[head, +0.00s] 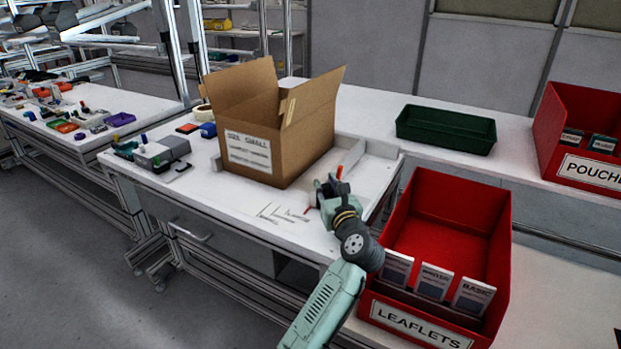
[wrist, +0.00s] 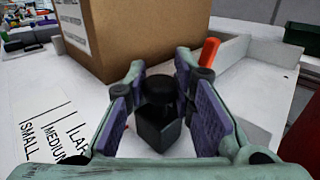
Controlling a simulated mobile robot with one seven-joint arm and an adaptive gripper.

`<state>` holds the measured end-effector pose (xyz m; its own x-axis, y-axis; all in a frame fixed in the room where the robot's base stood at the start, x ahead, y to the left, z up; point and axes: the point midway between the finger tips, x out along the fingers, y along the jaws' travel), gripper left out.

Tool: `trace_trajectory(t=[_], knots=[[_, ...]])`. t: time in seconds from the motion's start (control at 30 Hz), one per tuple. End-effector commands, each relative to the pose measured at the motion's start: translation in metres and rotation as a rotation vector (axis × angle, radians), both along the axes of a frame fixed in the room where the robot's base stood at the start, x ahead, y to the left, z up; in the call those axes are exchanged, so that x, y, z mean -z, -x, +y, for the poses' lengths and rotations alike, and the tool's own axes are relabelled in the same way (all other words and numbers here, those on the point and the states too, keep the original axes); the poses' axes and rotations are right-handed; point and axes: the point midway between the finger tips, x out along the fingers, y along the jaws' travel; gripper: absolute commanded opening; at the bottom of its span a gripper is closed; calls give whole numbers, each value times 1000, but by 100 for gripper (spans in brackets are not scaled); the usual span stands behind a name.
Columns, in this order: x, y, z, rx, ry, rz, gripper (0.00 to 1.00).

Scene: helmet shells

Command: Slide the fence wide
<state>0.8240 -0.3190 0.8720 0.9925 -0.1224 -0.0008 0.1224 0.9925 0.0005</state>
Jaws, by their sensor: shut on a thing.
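My gripper (head: 329,187) is low over the white worktop, beside the cardboard box. In the wrist view, its purple-padded fingers (wrist: 160,78) close around a black knob on a dark block (wrist: 157,122). A low white wall, which looks like the fence (head: 354,156), stands right of the box; it also shows in the wrist view (wrist: 262,82). I cannot tell how the block joins it. An orange handle (wrist: 209,50) stands upright just beyond the fingers. Printed size marks SMALL, MEDIUM and a partly hidden third (wrist: 52,135) lie left of the gripper.
The open cardboard box (head: 262,130) stands close behind my gripper. A red leaflets bin (head: 440,245) is close on the right. A green tray (head: 446,130) and a red pouches bin (head: 590,120) are farther back. A grey device (head: 161,151) sits left of the box.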

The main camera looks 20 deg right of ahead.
Motion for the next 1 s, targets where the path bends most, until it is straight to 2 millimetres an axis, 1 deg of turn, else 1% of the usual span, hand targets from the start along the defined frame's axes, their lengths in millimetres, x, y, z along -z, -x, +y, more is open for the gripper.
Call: trace_trajectory(t=[0.27, 0.3, 0.6, 0.87, 1.0], knots=[[0, 2, -1, 1, 1, -1, 0], [0, 2, -2, 1, 1, -1, 24], [0, 1, -1, 1, 1, -1, 42], [0, 1, -1, 0, 1, -1, 42], [0, 10, 0, 1, 1, -1, 42]])
